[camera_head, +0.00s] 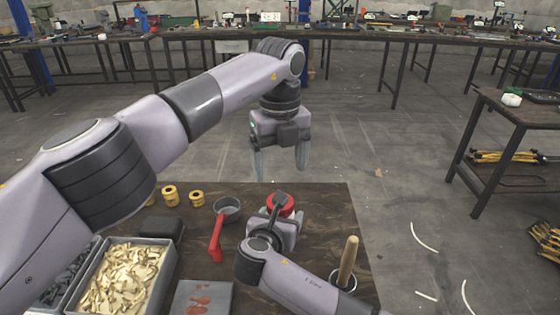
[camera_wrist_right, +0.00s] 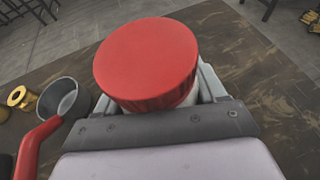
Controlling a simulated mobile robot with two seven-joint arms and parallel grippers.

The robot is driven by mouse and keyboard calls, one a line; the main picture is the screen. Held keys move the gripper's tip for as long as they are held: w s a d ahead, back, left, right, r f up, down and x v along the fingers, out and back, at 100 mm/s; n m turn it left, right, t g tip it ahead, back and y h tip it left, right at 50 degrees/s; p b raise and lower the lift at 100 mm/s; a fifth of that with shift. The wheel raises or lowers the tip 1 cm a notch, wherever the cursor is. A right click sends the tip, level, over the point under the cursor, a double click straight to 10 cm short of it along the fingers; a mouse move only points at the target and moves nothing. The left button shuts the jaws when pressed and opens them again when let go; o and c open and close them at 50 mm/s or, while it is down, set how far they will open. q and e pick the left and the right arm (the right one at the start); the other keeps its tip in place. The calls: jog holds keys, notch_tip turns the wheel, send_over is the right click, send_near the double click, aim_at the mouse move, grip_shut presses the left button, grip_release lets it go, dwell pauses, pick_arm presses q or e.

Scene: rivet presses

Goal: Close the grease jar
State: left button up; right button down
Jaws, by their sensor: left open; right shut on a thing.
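The grease jar has a wide red lid (camera_wrist_right: 148,62) with a ribbed rim. In the right wrist view the lid sits on top of the pale jar body (camera_wrist_right: 190,98), which shows only as a strip beneath it. I cannot tell how tightly the lid is seated. My right gripper (camera_wrist_right: 157,92) is shut around the jar body below the lid. In the head view the red lid (camera_head: 285,203) shows near the table's far edge, partly covered by my right wrist. My left gripper (camera_head: 281,172) is open and empty, fingers pointing down, above and beyond the jar.
Left of the jar stand a grey pot (camera_head: 228,207) with a red handle and several yellow rolls (camera_head: 170,195). A bin of cream pieces (camera_head: 122,280) is at the front left. A wooden handle (camera_head: 347,262) stands in a cup at right.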

pick_arm(q)
jog(key=shift+f, duration=4)
jog(key=c, duration=1.1)
jog(key=m, duration=0.6)
jog(key=shift+m, duration=0.3)
jog(key=m, duration=0.6)
jog(key=shift+m, duration=0.3)
jog(key=o, duration=1.2)
